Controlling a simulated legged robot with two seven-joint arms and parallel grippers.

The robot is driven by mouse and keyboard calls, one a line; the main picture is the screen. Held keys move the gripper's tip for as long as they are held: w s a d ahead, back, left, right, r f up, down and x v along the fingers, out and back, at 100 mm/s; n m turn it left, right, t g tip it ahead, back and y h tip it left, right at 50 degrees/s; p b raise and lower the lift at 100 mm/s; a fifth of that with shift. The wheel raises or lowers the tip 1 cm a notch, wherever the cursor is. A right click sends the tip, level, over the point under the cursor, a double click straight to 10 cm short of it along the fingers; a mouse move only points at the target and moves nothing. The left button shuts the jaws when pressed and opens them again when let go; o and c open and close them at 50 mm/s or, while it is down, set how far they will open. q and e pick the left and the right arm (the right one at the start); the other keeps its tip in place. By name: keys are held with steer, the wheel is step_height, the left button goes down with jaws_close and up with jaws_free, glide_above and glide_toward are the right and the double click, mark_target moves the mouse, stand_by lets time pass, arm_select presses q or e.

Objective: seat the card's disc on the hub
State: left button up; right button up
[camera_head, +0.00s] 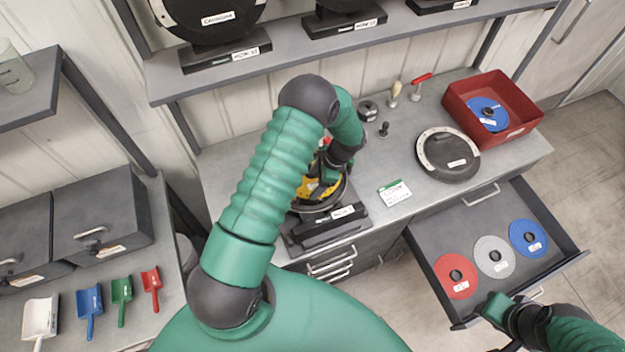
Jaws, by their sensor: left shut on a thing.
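The seed meter (325,218) stands on the bench, its round black housing facing up and partly hidden by my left arm. A yellow disc (307,188) shows in pieces inside the housing's rim. My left gripper (329,178) is over the housing, shut on the yellow disc; its fingertips are mostly hidden, and I cannot tell whether the disc is on the hub. The white card (395,193) with a green header lies right of the meter, its text too small to read. My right gripper (492,309) is at the open drawer's front edge; its jaws are unclear.
The open drawer (487,208) holds a red disc (455,276), a grey disc (494,257) and a blue disc (528,238). A red bin (478,132) holds another blue disc (487,115). A round black cover (447,154) lies beside it. Scoops lie at left.

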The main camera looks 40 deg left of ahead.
arm_select(q)
steer(key=shift+d+r, duration=0.1)
steer(key=shift+d, duration=0.2)
steer(key=shift+s+a, duration=0.15)
steer(key=shift+s, duration=0.05)
steer(key=shift+s+a, duration=0.15)
steer(key=shift+a, duration=0.35)
steer(key=shift+a+f, duration=0.3)
steer(key=shift+a, duration=0.15)
steer(key=shift+d+r, duration=0.1)
steer(key=shift+d, duration=0.4)
arm_select(e)
steer(key=shift+d+f, duration=0.25)
steer(key=shift+d, duration=0.3)
arm_select(q)
steer(key=shift+a, duration=0.15)
arm_select(e)
steer(key=shift+a, duration=0.2)
arm_select(q)
steer(key=shift+a, duration=0.1)
steer(key=shift+a+f+b, duration=0.2)
steer(key=shift+f+b, duration=0.3)
steer(key=shift+b, duration=0.05)
steer(key=shift+s+d+f, duration=0.15)
steer(key=shift+s+d, duration=0.05)
steer(key=shift+d, duration=0.1)
arm_select(e)
steer(key=shift+s+d+f, duration=0.15)
steer(key=shift+s+f, duration=0.05)
steer(key=shift+f, duration=0.3)
